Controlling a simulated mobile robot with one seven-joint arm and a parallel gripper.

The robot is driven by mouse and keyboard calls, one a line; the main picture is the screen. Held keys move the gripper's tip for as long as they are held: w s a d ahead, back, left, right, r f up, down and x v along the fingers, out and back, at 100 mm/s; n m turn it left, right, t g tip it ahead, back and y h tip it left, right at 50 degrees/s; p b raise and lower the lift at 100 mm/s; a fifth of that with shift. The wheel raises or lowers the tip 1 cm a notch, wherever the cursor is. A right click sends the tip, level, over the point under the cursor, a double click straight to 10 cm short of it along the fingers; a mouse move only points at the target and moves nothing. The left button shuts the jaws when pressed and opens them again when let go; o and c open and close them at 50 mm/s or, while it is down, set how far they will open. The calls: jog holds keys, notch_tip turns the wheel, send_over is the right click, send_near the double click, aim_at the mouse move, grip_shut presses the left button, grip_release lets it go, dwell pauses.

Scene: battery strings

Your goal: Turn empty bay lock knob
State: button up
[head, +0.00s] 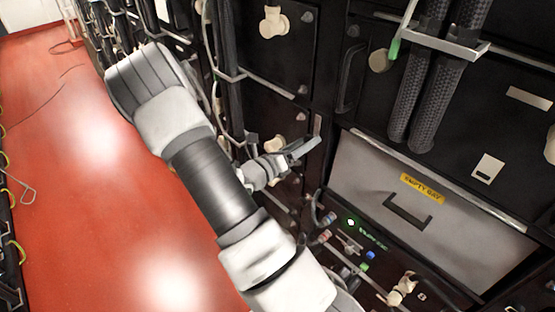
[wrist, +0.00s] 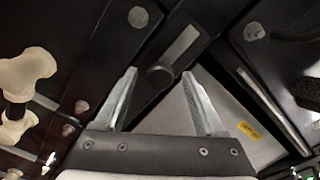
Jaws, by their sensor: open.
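The empty bay is a light grey panel (head: 365,175) with a yellow "EMPTY BAY" label (head: 422,188) and a dark handle, at the right of the head view. A small dark round knob (wrist: 161,77) sits on the black post beside the panel, below a grey plate (wrist: 180,45); it looks like the lock knob. My gripper (head: 308,147) is open at the panel's upper left corner. In the wrist view its fingertips (wrist: 160,73) lie on either side of the knob in the picture. I cannot tell if they touch it. The knob is not clear in the head view.
Cream connectors (head: 274,22) stick out from the black cabinets. Thick braided cables (head: 425,90) hang above the bay. A small control panel with a green display (head: 365,232) is below left of it. The red aisle floor (head: 80,170) at left is mostly clear.

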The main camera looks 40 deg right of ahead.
jog(key=s+a+b, duration=0.1)
jog(key=a+b, duration=0.1)
jog(key=a, duration=1.3)
jog(key=shift+s+a, duration=0.2)
jog(key=shift+a, duration=0.05)
